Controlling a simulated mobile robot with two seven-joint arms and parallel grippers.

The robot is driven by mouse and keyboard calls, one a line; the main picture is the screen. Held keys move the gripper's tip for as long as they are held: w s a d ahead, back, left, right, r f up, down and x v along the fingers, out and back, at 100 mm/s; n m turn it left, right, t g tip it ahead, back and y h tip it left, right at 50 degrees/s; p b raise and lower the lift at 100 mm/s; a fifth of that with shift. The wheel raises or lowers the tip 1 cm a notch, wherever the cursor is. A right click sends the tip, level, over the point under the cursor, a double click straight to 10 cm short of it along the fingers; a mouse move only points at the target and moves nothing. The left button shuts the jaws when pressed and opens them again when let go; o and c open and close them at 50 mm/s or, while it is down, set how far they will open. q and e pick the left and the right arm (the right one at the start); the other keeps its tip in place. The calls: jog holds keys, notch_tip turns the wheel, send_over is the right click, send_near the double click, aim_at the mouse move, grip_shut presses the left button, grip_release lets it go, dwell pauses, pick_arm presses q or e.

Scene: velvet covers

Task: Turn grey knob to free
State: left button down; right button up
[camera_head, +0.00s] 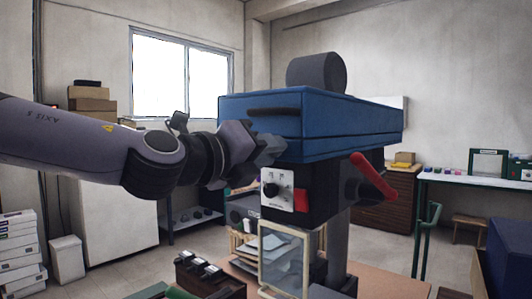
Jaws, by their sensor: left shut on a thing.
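A machine stands on a table, with a blue box-shaped top (350,125) and a dark housing below it. My left arm comes in from the left, and its gripper (270,150) is at the lower left front of the blue top, just above the white control plate (287,198). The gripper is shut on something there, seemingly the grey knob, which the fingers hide. The plate carries a small dark dial (271,189), apart from the fingers. Any marking for free cannot be read. My right gripper is out of view.
A red lever (373,178) sticks out at the housing's right. A dark grey cylinder (317,72) sits on the blue top. A red switch (301,200) is beside the plate. A framed clear panel (283,262) and a dark box (210,275) stand below.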

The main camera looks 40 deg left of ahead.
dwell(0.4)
pick_arm(q)
jog(key=c, duration=0.9)
grip_release()
jog(key=shift+s+a+b, duration=0.15)
jog(key=shift+s+b, duration=0.05)
jog(key=shift+s, duration=1.6)
jog(key=shift+s+a+b, duration=0.1)
jog(key=shift+s+b, duration=0.05)
jog(key=shift+s, duration=1.6)
jog(key=shift+s, duration=0.1)
